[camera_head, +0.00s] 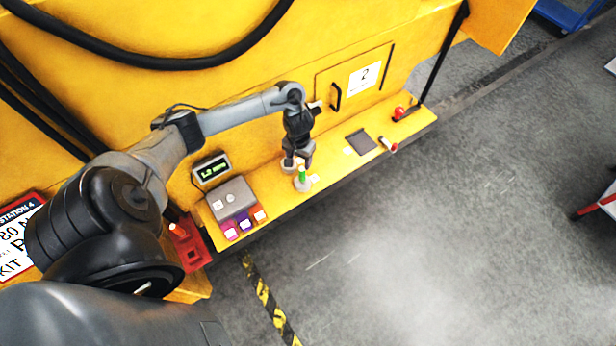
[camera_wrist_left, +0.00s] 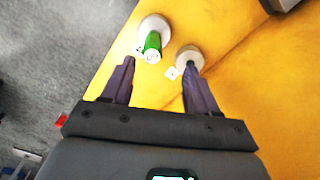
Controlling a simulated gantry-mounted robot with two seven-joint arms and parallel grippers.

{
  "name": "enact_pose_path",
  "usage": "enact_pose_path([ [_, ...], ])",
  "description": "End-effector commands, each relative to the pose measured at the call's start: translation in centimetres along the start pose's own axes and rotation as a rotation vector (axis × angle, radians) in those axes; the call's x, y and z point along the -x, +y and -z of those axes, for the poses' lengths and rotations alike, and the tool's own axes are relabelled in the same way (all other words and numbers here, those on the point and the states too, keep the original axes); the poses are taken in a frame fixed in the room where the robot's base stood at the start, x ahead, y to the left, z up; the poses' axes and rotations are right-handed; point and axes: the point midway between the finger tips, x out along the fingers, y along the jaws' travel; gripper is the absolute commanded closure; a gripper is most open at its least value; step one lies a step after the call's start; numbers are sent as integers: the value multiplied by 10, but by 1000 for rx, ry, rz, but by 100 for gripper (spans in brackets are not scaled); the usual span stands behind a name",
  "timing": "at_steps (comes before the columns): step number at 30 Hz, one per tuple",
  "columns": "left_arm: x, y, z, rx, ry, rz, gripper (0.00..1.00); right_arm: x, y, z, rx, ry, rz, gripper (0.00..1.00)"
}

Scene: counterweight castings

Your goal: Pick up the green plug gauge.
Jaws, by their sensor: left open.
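The green plug gauge (camera_head: 302,174) stands on a pale round base near the front edge of the yellow shelf (camera_head: 330,165). In the left wrist view the gauge (camera_wrist_left: 152,44) is just beyond my fingertips, nearer the left finger. My left gripper (camera_head: 298,157) is directly above and behind it in the head view. In the left wrist view the gripper (camera_wrist_left: 159,62) is open, with nothing between its fingers. A second grey round base (camera_wrist_left: 189,57) lies by the right fingertip, partly covered by it. My right gripper is out of view.
A grey box (camera_head: 231,197) with purple and orange pieces in front and a small display (camera_head: 211,170) stand to the left. A dark pad (camera_head: 361,141) and a red knob (camera_head: 399,113) are to the right. The yellow machine wall rises behind.

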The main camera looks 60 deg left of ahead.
Motion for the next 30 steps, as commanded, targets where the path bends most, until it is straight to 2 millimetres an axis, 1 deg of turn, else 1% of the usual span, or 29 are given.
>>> enact_pose_path([
  [1,-7,3,2,-1,3,-6,41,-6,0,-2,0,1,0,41],
  [6,-29,5,3,-1,4,-8,41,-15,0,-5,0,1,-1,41],
  [12,-47,5,3,-2,6,-6,41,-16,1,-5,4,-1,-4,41],
  [17,-54,6,3,-2,6,-7,41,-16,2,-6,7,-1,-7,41],
  [20,-64,7,2,-1,5,-7,41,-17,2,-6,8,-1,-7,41],
  [27,-94,10,1,-1,6,-7,41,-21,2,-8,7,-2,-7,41],
  [30,-101,9,1,-2,6,-6,41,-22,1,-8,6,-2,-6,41],
])
